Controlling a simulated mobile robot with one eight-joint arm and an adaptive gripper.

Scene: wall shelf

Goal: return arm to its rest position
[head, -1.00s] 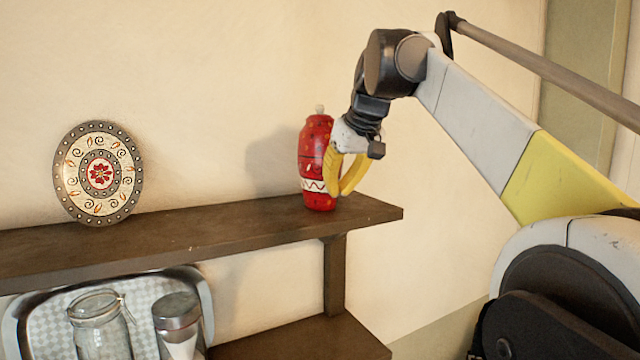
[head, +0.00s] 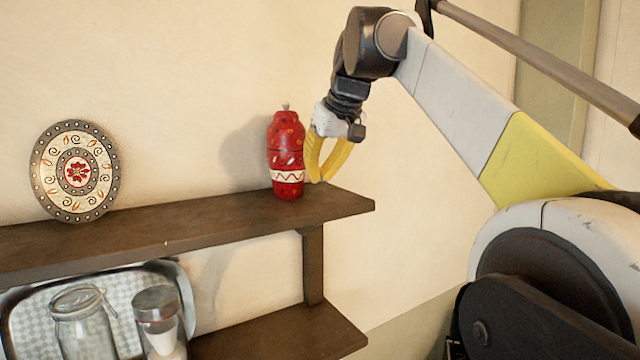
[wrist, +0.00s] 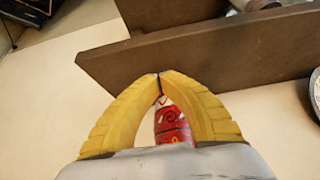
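My gripper (head: 317,181) has yellow fingers and hangs just to the right of a red patterned jar (head: 286,158) in the head view. The jar stands upright near the right end of the upper shelf (head: 160,228). In the wrist view, the fingertips of my gripper (wrist: 158,76) meet. Part of the red jar (wrist: 172,122) shows through the gap between the curved fingers, beyond them. Nothing is held.
A round decorated plate (head: 76,171) stands on the upper shelf at left. On the lower level are a clear glass jar (head: 83,325), a lidded jar (head: 158,318) and a checkered tray (head: 40,318). Bare wall (head: 410,200) lies right of the shelf.

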